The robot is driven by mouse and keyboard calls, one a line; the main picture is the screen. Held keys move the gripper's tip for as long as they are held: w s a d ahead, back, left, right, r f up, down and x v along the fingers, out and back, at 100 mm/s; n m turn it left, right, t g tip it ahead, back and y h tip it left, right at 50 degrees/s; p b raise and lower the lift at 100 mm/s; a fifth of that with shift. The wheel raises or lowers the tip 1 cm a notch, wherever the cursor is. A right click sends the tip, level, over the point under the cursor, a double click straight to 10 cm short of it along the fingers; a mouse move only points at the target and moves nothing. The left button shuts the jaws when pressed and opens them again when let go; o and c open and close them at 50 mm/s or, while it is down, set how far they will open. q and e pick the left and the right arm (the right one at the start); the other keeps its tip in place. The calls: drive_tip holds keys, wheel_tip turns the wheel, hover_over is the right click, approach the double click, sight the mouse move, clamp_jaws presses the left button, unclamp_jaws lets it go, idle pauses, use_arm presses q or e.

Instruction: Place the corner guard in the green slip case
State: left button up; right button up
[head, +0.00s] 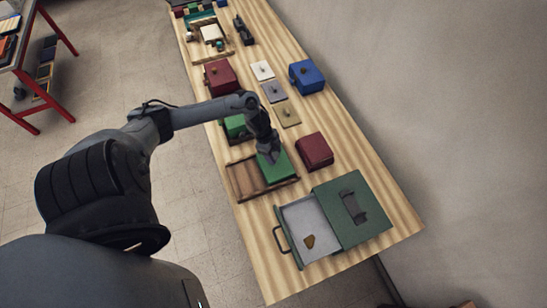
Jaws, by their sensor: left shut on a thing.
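My left gripper (270,152) reaches down over the table and is shut on a flat green piece (277,170), which looks like a cover. The fingertips are small and dark, so the exact grip is unclear. The green piece is over the right part of a shallow wooden tray (240,186); I cannot tell whether it touches it. A large green case (332,203) with a dark handle on top stands at the near end, its grey-lined drawer (290,218) pulled out. A small brown angular piece (309,241), possibly the corner guard, lies in the drawer. My right gripper is not in view.
A dark red box (314,150) stands right of my gripper. A green box (235,126) is partly behind my arm. Farther back are another red box (220,78), a blue box (307,76) and small knobbed plates (274,92). A red-framed cart (38,65) stands left.

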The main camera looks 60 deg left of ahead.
use_arm(q)
drive_tip(key=shift+f, duration=2)
drive_tip(key=shift+f, duration=0.1)
drive_tip(key=shift+f, duration=0.15)
drive_tip(key=o, duration=1)
drive_tip(key=shift+r, duration=0.2)
